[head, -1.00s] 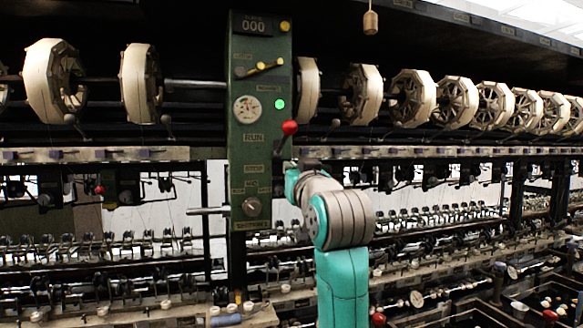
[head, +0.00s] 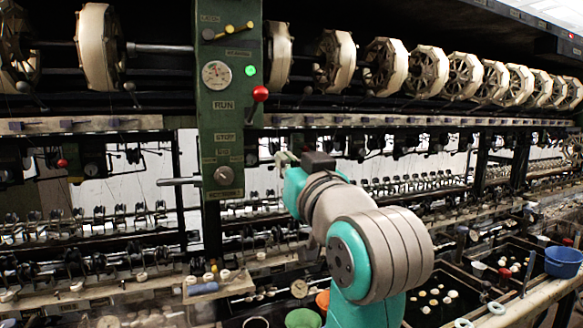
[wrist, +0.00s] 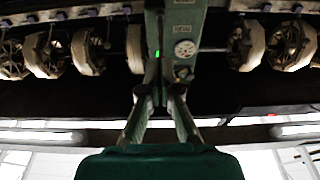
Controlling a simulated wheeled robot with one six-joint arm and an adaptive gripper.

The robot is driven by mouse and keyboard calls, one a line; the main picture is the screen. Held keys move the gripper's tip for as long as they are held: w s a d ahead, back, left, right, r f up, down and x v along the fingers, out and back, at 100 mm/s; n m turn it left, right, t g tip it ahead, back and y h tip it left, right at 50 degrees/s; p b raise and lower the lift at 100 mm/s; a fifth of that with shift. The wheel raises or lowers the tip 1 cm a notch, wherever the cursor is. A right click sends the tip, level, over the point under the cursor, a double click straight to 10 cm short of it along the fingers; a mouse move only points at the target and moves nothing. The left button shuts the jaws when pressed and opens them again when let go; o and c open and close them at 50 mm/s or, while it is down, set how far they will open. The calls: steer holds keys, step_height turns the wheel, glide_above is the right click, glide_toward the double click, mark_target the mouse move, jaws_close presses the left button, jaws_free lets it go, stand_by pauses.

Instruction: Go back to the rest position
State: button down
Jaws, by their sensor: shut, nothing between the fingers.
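My gripper (head: 284,158) is small in the head view, at the end of my teal and grey arm. It is just right of the lower part of the green control panel (head: 228,130) and below the red lever knob (head: 260,94). In the wrist view my gripper's two fingers (wrist: 159,92) reach up toward the panel (wrist: 186,22), with nothing held between them. The red knob stands beside the RUN label, and a green lamp (head: 251,70) is lit above it.
A row of pale reels (head: 388,66) runs along the machine above. Rows of metal fittings lie below. The room just right of the panel looks open.

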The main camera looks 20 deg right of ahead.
steer(key=shift+s+f, duration=0.2)
steer(key=shift+s, duration=0.7)
step_height(320, 180, down, 21)
steer(key=w+g, duration=0.1)
steer(key=w, duration=0.1)
steer(key=s+f+g, duration=0.1)
steer(key=s+f, duration=0.3)
steer(key=f, duration=0.5)
steer(key=s+f+g, duration=0.1)
steer(key=s+f, duration=0.2)
steer(key=f, duration=0.7)
steer(key=s+f, duration=0.8)
steer(key=s+f+g, duration=0.1)
steer(key=s+f, duration=0.3)
steer(key=s, duration=1)
steer(key=s+f+g, duration=0.1)
steer(key=s+f, duration=0.2)
steer(key=s, duration=1.1)
steer(key=shift+s+f, duration=0.3)
steer(key=shift+f, duration=0.05)
